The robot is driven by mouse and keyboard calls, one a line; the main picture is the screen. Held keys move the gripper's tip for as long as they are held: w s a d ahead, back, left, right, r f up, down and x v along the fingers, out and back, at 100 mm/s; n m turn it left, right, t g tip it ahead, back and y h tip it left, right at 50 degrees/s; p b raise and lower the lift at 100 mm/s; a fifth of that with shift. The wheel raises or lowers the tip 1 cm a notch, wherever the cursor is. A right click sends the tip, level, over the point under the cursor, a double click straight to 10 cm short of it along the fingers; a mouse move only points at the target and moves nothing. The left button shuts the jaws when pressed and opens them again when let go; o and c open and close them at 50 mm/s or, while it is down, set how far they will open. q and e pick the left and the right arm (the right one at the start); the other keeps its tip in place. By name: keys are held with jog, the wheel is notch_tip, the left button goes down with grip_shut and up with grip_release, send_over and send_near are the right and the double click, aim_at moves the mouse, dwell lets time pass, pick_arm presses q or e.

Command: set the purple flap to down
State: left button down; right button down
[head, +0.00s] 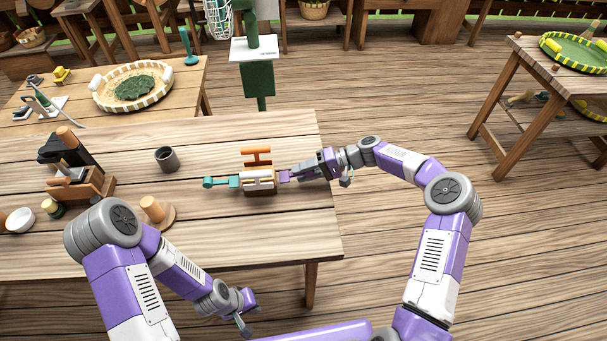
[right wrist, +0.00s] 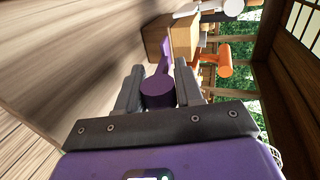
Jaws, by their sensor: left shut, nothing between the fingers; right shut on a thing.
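A small wooden block device (head: 259,187) sits on the table, with an orange flap (head: 257,153) at its back, a teal flap (head: 221,182) on its left and the purple flap (head: 284,176) on its right. My right gripper (head: 296,174) reaches in from the right and is shut on the purple flap's end. In the right wrist view the purple knob (right wrist: 158,92) sits between the two dark fingers, its arm running to the wooden body. Whether the flap is up or down is hard to tell. My left gripper (head: 247,318) is shut and empty, low in front of the table.
A dark cup (head: 167,159) stands left of the device. A black and wooden machine (head: 75,165), a white bowl (head: 20,220) and a wooden peg on a round base (head: 155,210) are further left. The tabletop (head: 270,235) before the device is clear.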

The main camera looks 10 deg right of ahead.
jog(key=shift+f+b, duration=0.3)
jog(key=shift+f, duration=0.25)
jog(key=c, duration=0.8)
grip_release()
jog(key=p+v, duration=0.1)
jog(key=v, duration=0.6)
jog(key=shift+d+r, duration=0.2)
jog(key=shift+d, duration=0.05)
